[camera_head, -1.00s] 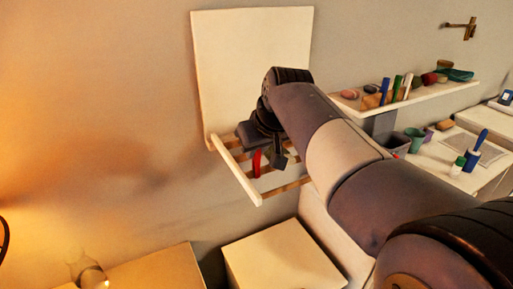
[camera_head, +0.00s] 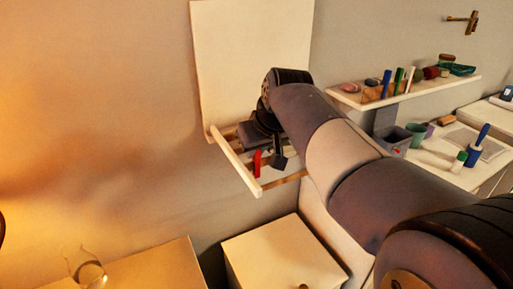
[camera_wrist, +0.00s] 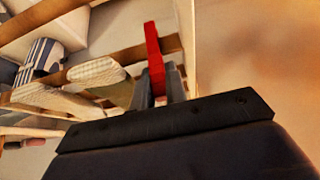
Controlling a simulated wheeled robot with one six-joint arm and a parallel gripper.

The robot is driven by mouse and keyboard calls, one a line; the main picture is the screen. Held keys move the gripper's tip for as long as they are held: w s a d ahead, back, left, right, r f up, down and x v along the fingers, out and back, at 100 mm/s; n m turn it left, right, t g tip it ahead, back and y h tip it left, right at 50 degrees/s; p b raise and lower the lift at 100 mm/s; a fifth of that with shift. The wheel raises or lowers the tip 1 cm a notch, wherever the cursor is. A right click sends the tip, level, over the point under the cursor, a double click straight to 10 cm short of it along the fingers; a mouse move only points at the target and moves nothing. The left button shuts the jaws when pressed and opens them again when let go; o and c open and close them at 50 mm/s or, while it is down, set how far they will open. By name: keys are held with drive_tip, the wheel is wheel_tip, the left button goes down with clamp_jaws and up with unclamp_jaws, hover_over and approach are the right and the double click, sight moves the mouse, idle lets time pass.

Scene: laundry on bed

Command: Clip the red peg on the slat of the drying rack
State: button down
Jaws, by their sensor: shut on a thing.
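The red peg (camera_head: 257,164) is in my gripper (camera_wrist: 154,90), whose grey fingers are shut on its lower part in the wrist view. The upper part of the peg (camera_wrist: 153,45) sticks out past the fingertips. The drying rack (camera_head: 236,166) is a pale wooden frame with slats, fixed to the wall below a white board. In the head view the peg is over the rack, inside its front rail. In the wrist view a slat (camera_wrist: 110,55) passes beside and apparently behind the peg. I cannot tell whether the peg touches it. My arm hides part of the rack.
A wall shelf (camera_head: 420,92) with several small items is to the right of the rack. A pale box-like cabinet (camera_head: 280,255) stands below. Pale patterned fabric items (camera_wrist: 97,72) and a blue striped one (camera_wrist: 42,58) show beyond the slats in the wrist view.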

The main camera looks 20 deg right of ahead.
drive_tip(key=c, duration=1.3)
unclamp_jaws()
drive_tip(key=shift+c, duration=0.2)
drive_tip(key=v, duration=1)
drive_tip(key=shift+s+r, duration=0.25)
drive_tip(key=shift+r, duration=0.1)
drive_tip(key=x, duration=1)
drive_tip(key=shift+w+f, duration=0.2)
drive_tip(key=shift+f, duration=0.1)
drive_tip(key=shift+r, duration=0.15)
